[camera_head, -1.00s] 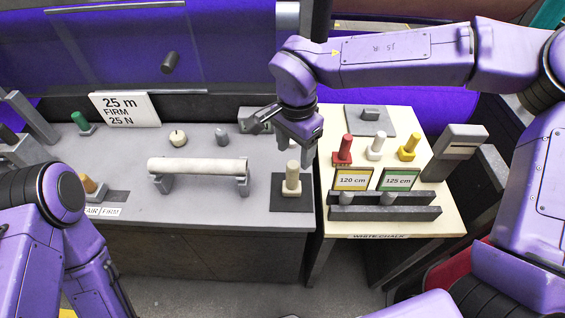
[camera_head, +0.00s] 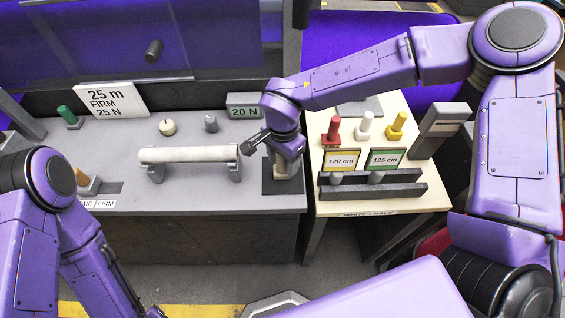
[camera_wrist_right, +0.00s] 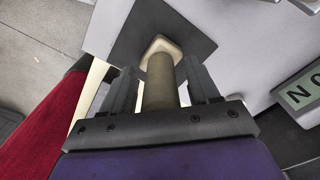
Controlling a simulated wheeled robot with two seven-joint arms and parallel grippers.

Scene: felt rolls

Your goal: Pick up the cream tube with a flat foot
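The cream tube with a flat foot (camera_head: 284,172) stands upright on a dark square mat (camera_head: 270,186) at the right end of the grey table. My right gripper (camera_head: 280,158) is down over it and hides its upper part in the head view. In the right wrist view the tube (camera_wrist_right: 160,82) lies between the two open fingers of my right gripper (camera_wrist_right: 160,88), its pale square foot beyond the fingertips on the mat. A narrow gap shows on the left finger's side; contact on the right side is unclear. My left arm shows at the lower left, its gripper out of frame.
A long cream roll (camera_head: 190,154) rests on two grey supports just left of the gripper. A grey 20 N sign (camera_head: 244,112) stands behind. The pale side table (camera_head: 330,207) at right holds red, white and yellow pegs and two dark bars.

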